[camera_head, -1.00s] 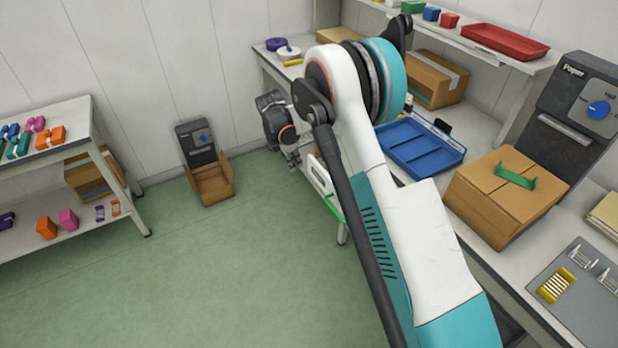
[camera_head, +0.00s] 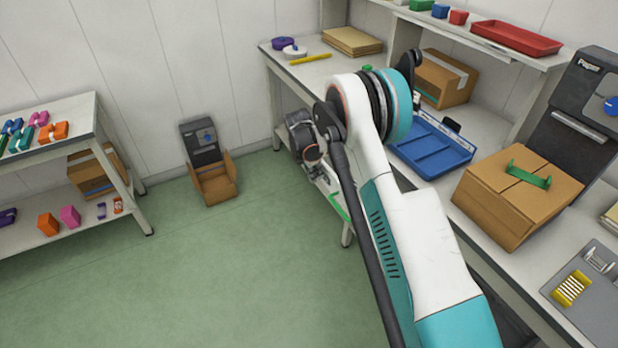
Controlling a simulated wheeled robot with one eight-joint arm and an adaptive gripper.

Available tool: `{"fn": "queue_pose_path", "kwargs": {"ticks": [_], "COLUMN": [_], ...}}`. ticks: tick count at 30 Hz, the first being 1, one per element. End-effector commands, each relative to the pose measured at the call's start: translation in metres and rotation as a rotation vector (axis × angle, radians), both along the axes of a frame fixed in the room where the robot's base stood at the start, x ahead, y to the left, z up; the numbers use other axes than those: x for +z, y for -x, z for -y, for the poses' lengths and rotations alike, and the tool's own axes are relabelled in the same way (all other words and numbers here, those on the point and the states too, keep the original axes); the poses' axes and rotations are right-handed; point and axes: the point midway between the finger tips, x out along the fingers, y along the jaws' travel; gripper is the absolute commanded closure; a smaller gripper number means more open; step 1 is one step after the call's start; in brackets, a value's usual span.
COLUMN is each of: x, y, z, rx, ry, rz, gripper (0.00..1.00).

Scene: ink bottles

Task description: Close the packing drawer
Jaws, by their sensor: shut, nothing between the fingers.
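The packing drawer (camera_head: 340,207) is under the near-left part of the bench. Only a pale strip and its green edge show. My arm hides the rest of it, so I cannot tell how far it stands out. My gripper (camera_head: 322,176) is shut and empty, low at the bench's left side, right by the drawer's outer end. I cannot tell whether it touches the drawer.
The bench (camera_head: 300,72) carries a blue tray (camera_head: 432,148), a cardboard box with a green piece (camera_head: 510,205) and a dark machine (camera_head: 580,110). A shelf unit (camera_head: 60,112) stands left.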

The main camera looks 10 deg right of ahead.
Motion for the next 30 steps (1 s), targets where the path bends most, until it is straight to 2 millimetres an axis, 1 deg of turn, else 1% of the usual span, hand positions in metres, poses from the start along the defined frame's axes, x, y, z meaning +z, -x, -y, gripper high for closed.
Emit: {"fn": "queue_pose_path", "kwargs": {"ticks": [12,17,20,23,30], "x": [0.001,0.000,0.000,0.000,0.000], "y": [-0.001,-0.004,-0.008,-0.014,-0.031], "z": [0.003,0.012,0.027,0.046,0.098], "rx": [0.000,-0.002,-0.004,-0.005,-0.005], "ry": [0.000,0.000,0.001,0.001,0.001], "rz": [0.000,0.000,0.001,0.001,0.001], "gripper": [1.00,1.00,1.00,1.00,1.00]}}
